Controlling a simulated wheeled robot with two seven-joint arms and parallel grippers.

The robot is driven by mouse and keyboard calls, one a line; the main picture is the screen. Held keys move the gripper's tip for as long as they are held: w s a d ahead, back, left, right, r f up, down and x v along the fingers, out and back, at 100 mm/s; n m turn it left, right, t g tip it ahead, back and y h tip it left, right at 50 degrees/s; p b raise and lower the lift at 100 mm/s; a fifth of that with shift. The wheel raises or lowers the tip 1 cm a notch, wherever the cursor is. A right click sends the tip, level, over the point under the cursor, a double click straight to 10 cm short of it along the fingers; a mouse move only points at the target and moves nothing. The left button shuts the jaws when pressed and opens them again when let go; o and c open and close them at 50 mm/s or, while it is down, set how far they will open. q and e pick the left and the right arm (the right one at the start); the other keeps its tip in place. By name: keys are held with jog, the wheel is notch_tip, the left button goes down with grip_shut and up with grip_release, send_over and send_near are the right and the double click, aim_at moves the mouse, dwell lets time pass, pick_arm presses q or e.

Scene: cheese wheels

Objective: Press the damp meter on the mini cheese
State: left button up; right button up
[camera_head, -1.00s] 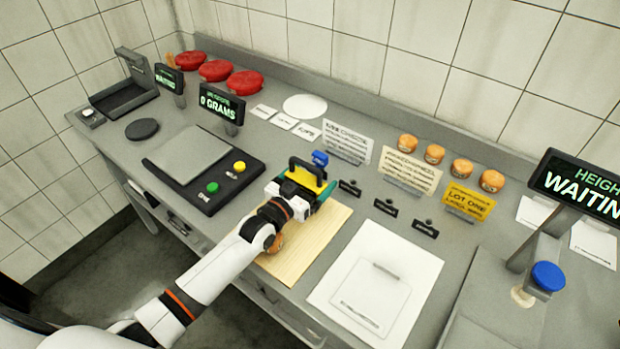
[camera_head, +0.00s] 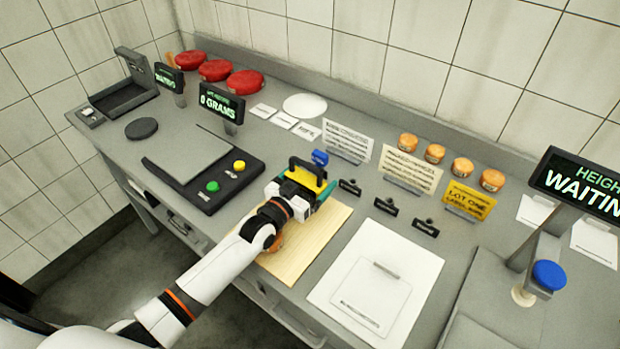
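My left arm reaches in from the lower left, and its gripper (camera_head: 303,190) is over the back left of a wooden board (camera_head: 310,243). A yellow and black device with a black handle (camera_head: 308,173), perhaps the damp meter, is right at the gripper's end. The fingers are hidden, so I cannot tell whether they grip it. A green piece (camera_head: 327,193) shows beside the gripper. An orange mini cheese (camera_head: 276,243) is partly hidden under my wrist on the board. Several more mini cheeses, one here (camera_head: 435,153), stand at the back right. My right gripper is out of view.
A scale (camera_head: 190,150) with green and yellow buttons is left of the board. A blue object (camera_head: 320,157) and black clips (camera_head: 385,206) lie behind and right. A white sheet (camera_head: 330,292) is right of the board. A height gauge (camera_head: 548,275) stands at far right.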

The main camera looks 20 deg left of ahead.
aim_at(311, 174)
pick_arm(q)
jog(key=shift+f, duration=0.15)
notch_tip(311, 174, up, 8)
jog(key=p, duration=0.7)
dwell(0.4)
jog(key=shift+s+d, duration=0.1)
jog(key=s+d+f+b, duration=0.3)
jog(key=s+d+b, duration=0.1)
jog(key=s, duration=0.6)
jog(key=s+a+r+n+y+b, duration=0.1)
jog(key=s+a+n+y+b, duration=0.1)
jog(key=s, duration=0.4)
jog(key=s+a+r+n+t+y+b, duration=0.1)
jog(key=s+a+n+y+b, duration=0.1)
jog(key=s+a+y, duration=0.2)
jog(key=shift+s+a+r, duration=0.25)
jog(key=shift+s, duration=1)
